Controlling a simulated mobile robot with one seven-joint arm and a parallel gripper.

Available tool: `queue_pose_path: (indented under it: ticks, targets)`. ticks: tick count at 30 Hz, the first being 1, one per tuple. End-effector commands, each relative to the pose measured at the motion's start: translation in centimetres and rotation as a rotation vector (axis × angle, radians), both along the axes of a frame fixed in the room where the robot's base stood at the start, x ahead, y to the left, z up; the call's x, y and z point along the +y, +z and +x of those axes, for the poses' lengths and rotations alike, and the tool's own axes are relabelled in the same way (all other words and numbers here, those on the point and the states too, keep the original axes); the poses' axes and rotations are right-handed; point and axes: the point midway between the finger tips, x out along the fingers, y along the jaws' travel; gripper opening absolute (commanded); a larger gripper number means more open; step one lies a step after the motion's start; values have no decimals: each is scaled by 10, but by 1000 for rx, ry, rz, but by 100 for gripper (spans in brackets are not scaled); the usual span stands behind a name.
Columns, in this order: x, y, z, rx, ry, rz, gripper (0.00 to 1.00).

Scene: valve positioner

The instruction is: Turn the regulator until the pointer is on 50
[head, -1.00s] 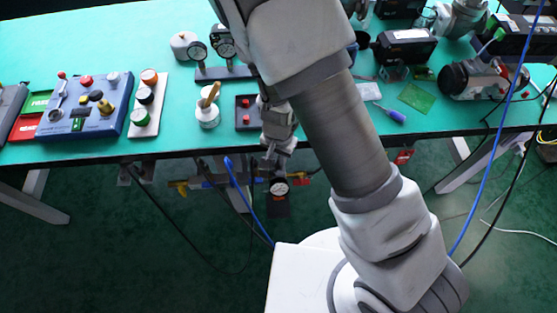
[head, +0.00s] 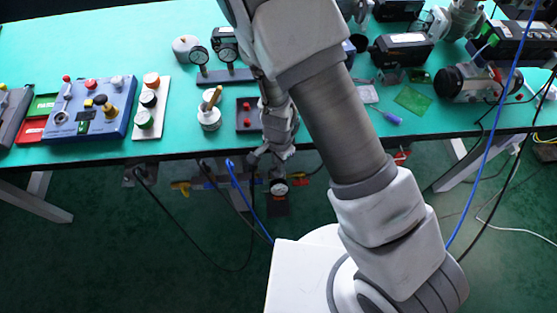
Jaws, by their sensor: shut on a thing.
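The regulator shows as a small round gauge (head: 279,187) with a white dial, below the front edge of the table. The dial is too small here to read its pointer or numbers. My gripper (head: 267,158) is just above the gauge, at the table's front edge, pointing down. It is shut on the top of the regulator, which is largely hidden by the gripper and my wrist.
The green table (head: 350,120) lies behind the gripper. A blue control box (head: 92,108) and a white button strip (head: 150,106) are at left. Yellow-handled piping (head: 180,186) and a blue hose (head: 248,200) run below the edge, left of the gauge.

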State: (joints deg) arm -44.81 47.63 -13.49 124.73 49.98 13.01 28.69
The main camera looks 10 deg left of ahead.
Motion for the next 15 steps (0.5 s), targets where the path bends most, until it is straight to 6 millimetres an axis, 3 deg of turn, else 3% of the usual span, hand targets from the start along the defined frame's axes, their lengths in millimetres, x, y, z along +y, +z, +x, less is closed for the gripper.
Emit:
queue_pose_path:
  ticks: [15]
  targets:
    - [1,0,0,-1,-75,1,0]
